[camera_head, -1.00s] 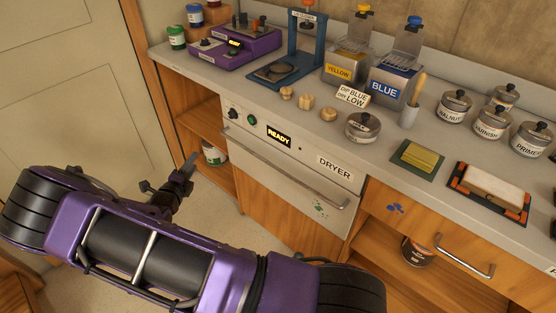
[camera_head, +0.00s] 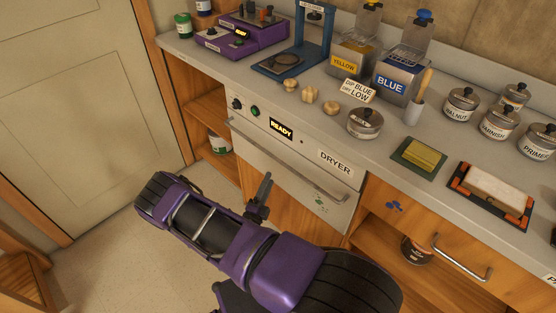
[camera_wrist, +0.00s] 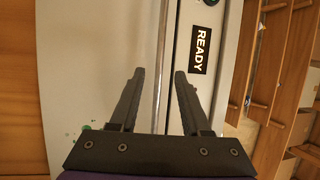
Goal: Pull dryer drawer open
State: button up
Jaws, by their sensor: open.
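The dryer drawer (camera_head: 305,183) is a pale front panel below the counter with a long silver bar handle (camera_head: 300,171). It sits flush under the dryer's control strip, which carries a lit READY display (camera_head: 281,129) and a DRYER label (camera_head: 336,162). In the wrist view the handle (camera_wrist: 163,50) runs up the picture between the two dark fingers, and the READY display (camera_wrist: 201,50) stands to its right. My gripper (camera_wrist: 160,78) is open, with the bar between its fingertips in the picture. I cannot tell whether the tips reach past the bar. In the head view my gripper (camera_head: 264,188) is in front of the drawer's left part.
The counter above holds a blue can (camera_head: 390,80), a yellow can (camera_head: 347,62), a sponge (camera_head: 419,154) and several lidded tins. A wooden drawer with a silver handle (camera_head: 463,258) is to the right. Open floor (camera_head: 110,240) lies left of my arm.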

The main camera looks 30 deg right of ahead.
aim_at(278, 159)
jog(key=x, duration=0.9)
jog(key=shift+w+d+r, duration=0.15)
jog(key=shift+w+d, duration=0.1)
jog(key=shift+c, duration=0.3)
grip_shut()
dwell(0.6)
